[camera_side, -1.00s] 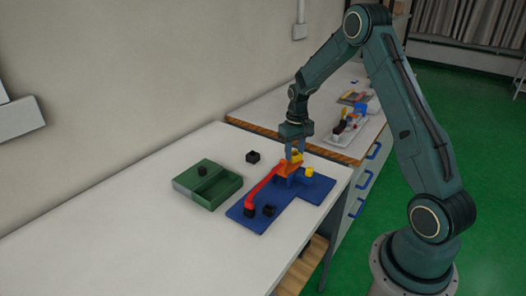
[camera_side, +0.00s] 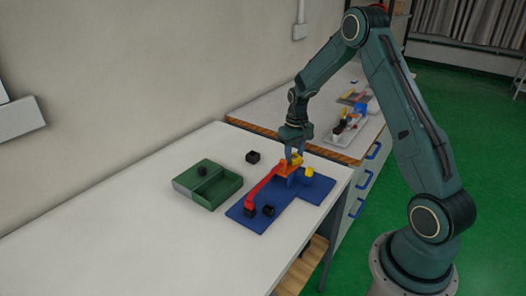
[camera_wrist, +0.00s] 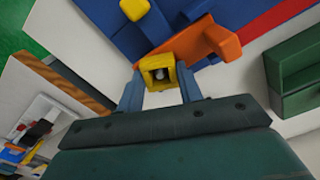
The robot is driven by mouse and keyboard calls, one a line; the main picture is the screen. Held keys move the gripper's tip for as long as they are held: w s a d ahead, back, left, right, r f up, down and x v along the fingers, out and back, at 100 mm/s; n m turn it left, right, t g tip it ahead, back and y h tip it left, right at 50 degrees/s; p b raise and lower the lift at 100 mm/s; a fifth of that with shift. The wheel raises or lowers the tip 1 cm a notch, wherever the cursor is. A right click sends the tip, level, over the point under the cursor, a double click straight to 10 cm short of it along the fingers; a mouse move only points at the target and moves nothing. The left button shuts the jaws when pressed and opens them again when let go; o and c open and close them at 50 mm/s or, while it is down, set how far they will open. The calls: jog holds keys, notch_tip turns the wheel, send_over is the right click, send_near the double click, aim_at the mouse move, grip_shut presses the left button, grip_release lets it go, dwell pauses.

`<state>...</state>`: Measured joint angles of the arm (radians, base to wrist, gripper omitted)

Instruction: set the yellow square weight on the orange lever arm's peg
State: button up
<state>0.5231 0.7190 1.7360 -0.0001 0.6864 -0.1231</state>
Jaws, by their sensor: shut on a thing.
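My gripper (camera_wrist: 159,88) is shut on the yellow square weight (camera_wrist: 147,77), a hollow square block held between the two fingertips. A pale round tip shows inside the weight's opening. The orange lever arm (camera_wrist: 197,42) runs right beside and under the weight in the wrist view. In the side view my gripper (camera_side: 295,154) is low over the orange lever arm (camera_side: 286,168), with the yellow weight (camera_side: 297,160) small between its fingers. How far down the weight sits around the peg, and whether it touches the arm, I cannot tell.
A red lever (camera_side: 264,184) joins the orange arm on the blue base (camera_side: 316,190). A yellow round block (camera_side: 309,172) stands to the right. A green tray (camera_side: 218,193) and a black box (camera_side: 253,157) are on the left. The white table is clear at front left.

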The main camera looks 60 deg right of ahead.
jog(key=shift+f, duration=0.1)
jog(key=o, duration=0.8)
notch_tip(320, 180, up, 11)
jog(key=shift+r, duration=0.1)
dwell(1.2)
dwell(0.4)
